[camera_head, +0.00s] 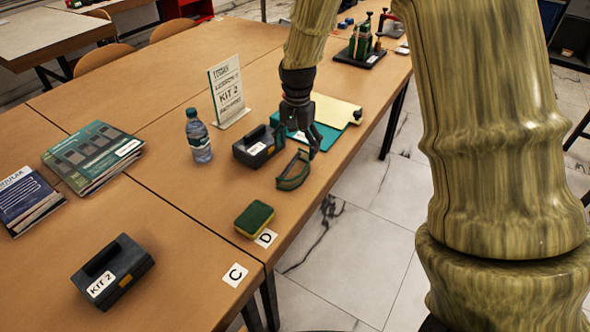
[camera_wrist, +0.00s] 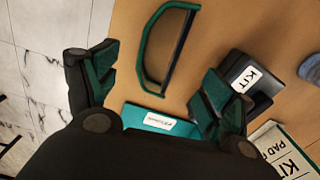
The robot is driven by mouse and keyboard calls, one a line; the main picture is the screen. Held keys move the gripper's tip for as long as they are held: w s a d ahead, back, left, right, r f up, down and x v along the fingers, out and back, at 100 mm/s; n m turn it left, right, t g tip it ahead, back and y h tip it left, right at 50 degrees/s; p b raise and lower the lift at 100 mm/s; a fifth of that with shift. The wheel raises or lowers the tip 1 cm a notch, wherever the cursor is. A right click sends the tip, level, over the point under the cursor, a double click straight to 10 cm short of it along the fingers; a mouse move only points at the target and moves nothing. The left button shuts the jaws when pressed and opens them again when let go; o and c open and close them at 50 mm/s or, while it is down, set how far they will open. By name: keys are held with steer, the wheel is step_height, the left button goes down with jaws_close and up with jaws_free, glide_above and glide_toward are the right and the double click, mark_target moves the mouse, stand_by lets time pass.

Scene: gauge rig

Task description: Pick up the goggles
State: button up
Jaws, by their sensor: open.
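The goggles (camera_head: 292,183), a curved dark green frame, lie on the wooden table near its right edge. In the wrist view the goggles (camera_wrist: 144,48) show as a D-shaped frame at the upper middle, beyond my fingertips. My gripper (camera_head: 299,143) is above the table, just behind the goggles in the head view. In the wrist view my gripper (camera_wrist: 158,88) has its two green-padded fingers spread wide with nothing between them. The goggles appear apart from the fingers.
A dark kit case (camera_head: 258,146) stands close left of the goggles, with a bottle (camera_head: 198,137) and a sign (camera_head: 227,90) beyond. A teal folder (camera_head: 325,136) lies behind. A sponge (camera_head: 254,219) lies nearer. Another case (camera_head: 112,271) sits front left.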

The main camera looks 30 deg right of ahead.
mark_target(297, 164)
steer(key=shift+s+a+f, duration=0.1)
steer(key=shift+s+f, duration=0.05)
steer(key=shift+f, duration=3.7)
steer(key=c, duration=1.1)
